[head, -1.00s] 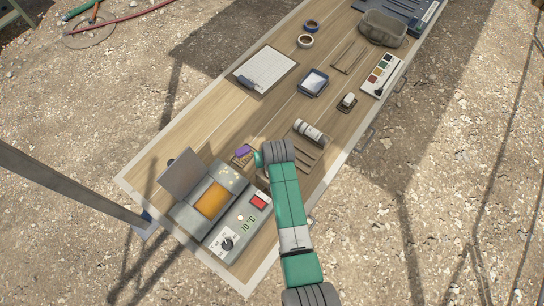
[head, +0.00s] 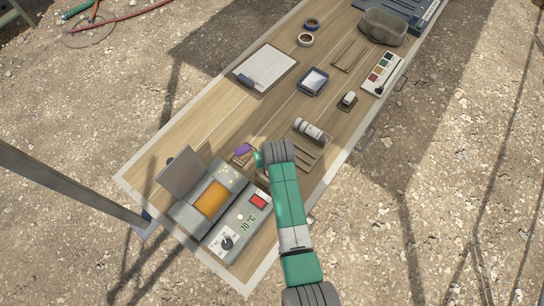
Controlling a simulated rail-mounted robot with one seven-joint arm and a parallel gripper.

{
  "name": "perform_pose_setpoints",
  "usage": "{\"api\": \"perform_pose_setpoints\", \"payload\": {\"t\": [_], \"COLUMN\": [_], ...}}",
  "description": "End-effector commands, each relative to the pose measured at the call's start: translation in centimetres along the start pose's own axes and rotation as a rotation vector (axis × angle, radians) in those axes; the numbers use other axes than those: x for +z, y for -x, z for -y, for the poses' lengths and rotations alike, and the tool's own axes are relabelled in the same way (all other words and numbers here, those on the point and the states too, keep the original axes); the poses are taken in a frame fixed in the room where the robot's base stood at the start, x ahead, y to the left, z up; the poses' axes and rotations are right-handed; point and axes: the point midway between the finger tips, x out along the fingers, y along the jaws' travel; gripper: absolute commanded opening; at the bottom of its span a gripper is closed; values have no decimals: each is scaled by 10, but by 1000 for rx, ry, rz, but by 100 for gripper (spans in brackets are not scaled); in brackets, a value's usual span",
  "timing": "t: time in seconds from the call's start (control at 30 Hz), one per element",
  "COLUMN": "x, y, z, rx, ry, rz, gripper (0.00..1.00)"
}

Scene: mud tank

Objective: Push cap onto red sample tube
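My green and grey arm (head: 288,205) reaches over the front part of the long wooden table. Its far end, a dark grey joint with a small green piece, hangs beside a small brown rack-like item (head: 246,160). A small purple object (head: 242,150) shows at that item, just left of the arm's end. I cannot tell whether it is a cap or something else. No red sample tube or cap can be made out for certain. My gripper's fingers cannot be made out; the arm covers that area, so their state and any hold are hidden.
A grey heater box (head: 232,226) with an open lid (head: 181,171) stands at the table's near end.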

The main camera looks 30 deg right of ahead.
Motion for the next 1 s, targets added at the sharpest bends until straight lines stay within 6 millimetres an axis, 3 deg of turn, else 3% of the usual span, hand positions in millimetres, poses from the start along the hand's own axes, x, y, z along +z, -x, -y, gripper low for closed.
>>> {"api": "perform_pose_setpoints", "payload": {"t": [0.87, 0.9, 1.0], "x": [2, 2, 2], "y": [-5, -5, -5], "z": [0, 0, 0], "rx": [0, 0, 0], "ry": [0, 0, 0], "rz": [0, 0, 0], "gripper": [30, 59, 77]}}
